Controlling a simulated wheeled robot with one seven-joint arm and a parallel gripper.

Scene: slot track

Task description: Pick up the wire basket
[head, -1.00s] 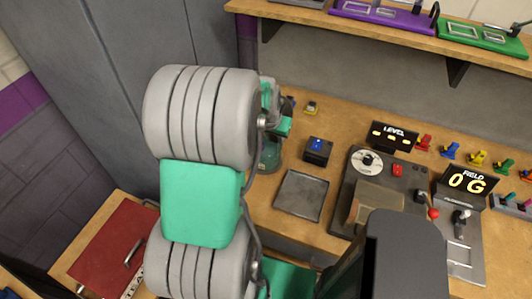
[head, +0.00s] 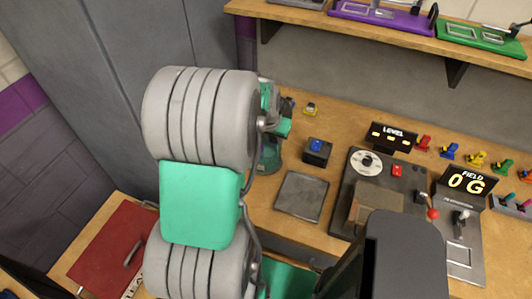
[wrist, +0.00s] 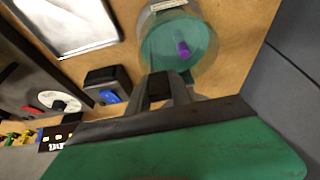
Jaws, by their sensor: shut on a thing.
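The wire basket (wrist: 196,38) appears to be the round, see-through teal container at the top of the wrist view, with a small purple thing (wrist: 183,49) inside. I cannot make out single wires. In the head view it shows as a teal cylinder (head: 269,155), partly hidden behind my arm. My gripper (wrist: 166,82) has its dark fingers at the basket's near rim and is shut on it. The exact grip is hard to see, and in the head view my arm covers most of the gripper. I cannot tell whether the basket's bottom touches the bench.
A flat grey tray (head: 301,196) and a dark box with a blue top (head: 317,151) sit right of the basket on the wooden bench. A control console (head: 385,190) stands further right. A grey cabinet (head: 95,80) rises at the left. A shelf (head: 390,27) hangs above.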

